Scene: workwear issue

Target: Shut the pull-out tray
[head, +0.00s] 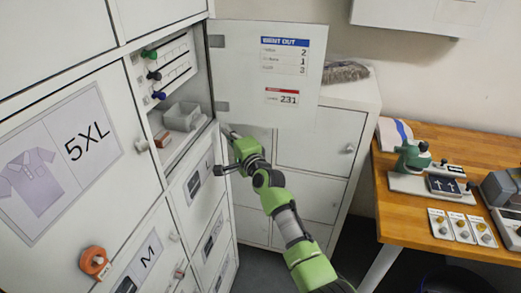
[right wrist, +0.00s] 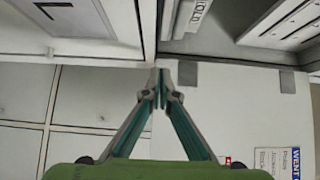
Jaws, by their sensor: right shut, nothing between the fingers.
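The pull-out tray (head: 190,143) appears to be the light shelf low in the open locker compartment, with a grey bin (head: 184,117) and a small reddish-brown block (head: 162,139) on it. How far it stands out is hard to tell. My right gripper (head: 229,132) is at the right side of the compartment opening, just below the open door. Its fingers are shut and empty. In the right wrist view the closed fingertips (right wrist: 161,95) point at the locker front edge; whether they touch it is unclear. My left gripper is not in view.
The open white door (head: 268,80) with printed sheets stands out above my right gripper. Coloured knobs (head: 152,75) line a rack in the compartment. A white cabinet (head: 320,145) stands behind my arm. A wooden table (head: 400,195) with devices is at right.

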